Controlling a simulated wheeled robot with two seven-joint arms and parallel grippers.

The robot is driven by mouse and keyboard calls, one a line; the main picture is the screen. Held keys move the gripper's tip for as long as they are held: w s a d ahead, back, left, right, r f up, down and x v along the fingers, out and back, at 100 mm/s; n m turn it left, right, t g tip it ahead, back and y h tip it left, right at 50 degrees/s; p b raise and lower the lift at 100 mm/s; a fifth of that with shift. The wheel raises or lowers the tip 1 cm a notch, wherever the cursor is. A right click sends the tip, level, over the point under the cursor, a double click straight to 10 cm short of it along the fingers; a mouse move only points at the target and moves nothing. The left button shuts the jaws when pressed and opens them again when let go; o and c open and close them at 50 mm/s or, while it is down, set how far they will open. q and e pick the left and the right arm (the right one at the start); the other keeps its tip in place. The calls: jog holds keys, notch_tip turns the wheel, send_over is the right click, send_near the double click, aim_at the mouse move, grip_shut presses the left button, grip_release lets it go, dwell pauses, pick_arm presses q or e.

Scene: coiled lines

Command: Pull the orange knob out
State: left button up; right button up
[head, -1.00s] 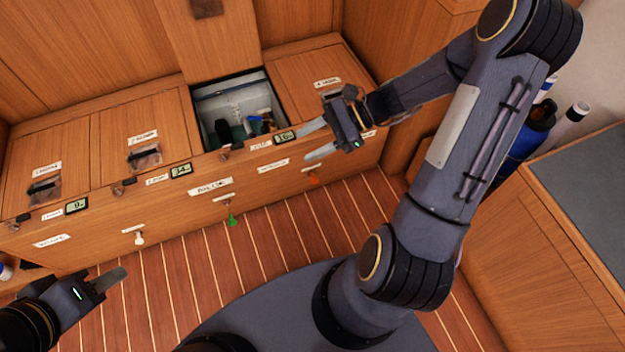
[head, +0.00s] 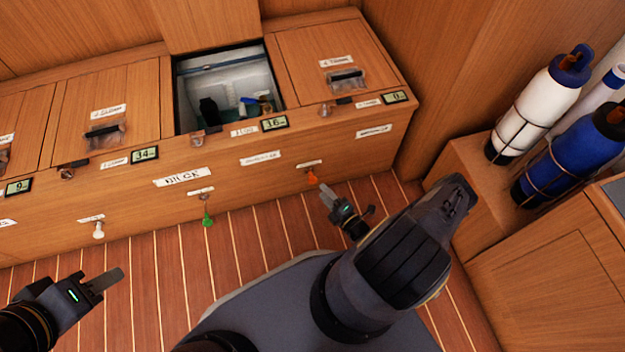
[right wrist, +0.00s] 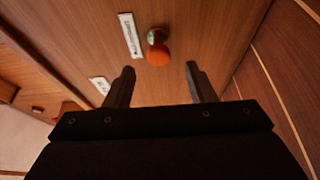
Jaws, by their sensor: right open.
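The orange knob (head: 312,177) sticks out of the front of the wooden bench, below a small white label. In the right wrist view the orange knob (right wrist: 158,50) lies just beyond the fingertips, roughly centred between them. My right gripper (head: 329,195) is in front of the knob, low by the bench face; its fingers (right wrist: 160,70) are open and empty. In the head view my right arm partly hides the hand. My left gripper (head: 110,279) is far from the knob, at the lower left over the floor; its finger gap cannot be made out.
A green knob (head: 208,219) and a white knob (head: 98,231) hang farther left on the bench front. Above is an open bin (head: 180,105) with items inside. Strapped bottles (head: 545,105) stand at right beside a wooden cabinet (head: 550,290). The striped floor before the bench is clear.

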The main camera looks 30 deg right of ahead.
aim_at(314, 182)
jog(key=w, duration=0.2)
jog(key=w+b, duration=0.1)
jog(key=w, duration=0.1)
jog(key=w+a, duration=0.1)
jog(key=w, duration=0.2)
jog(key=shift+a+r+b, duration=0.1)
jog(key=shift+b, duration=0.2)
jog(key=shift+c, duration=0.4)
grip_shut()
